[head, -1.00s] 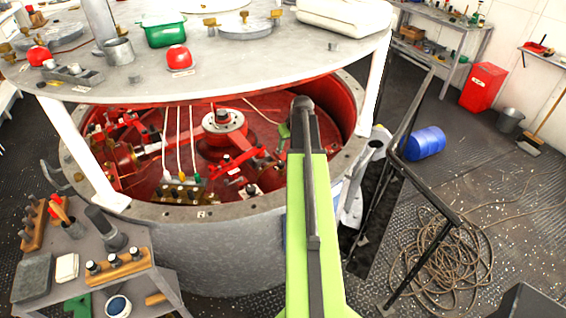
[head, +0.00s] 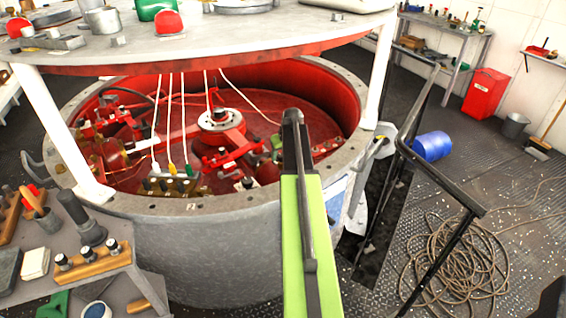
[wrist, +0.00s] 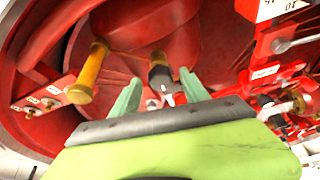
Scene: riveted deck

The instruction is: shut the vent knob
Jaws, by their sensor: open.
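My gripper (wrist: 160,77) is open in the wrist view, its two pale green fingers reaching into the red tank. A dark knob-like part with a pale metal end (wrist: 159,72) shows between and just beyond the fingertips; contact cannot be told. A brass handle (wrist: 90,73) stands left of the left finger. I cannot tell for sure which part is the vent knob. In the head view my arm reaches over the tank rim and hides most of the gripper.
The grey tank rim (head: 235,202) circles the red mechanism (head: 219,120). A grey lid (head: 240,38) on white posts hangs above it. Black railings (head: 440,180) and coiled rope (head: 445,260) are right. A tool bench (head: 55,260) is at lower left.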

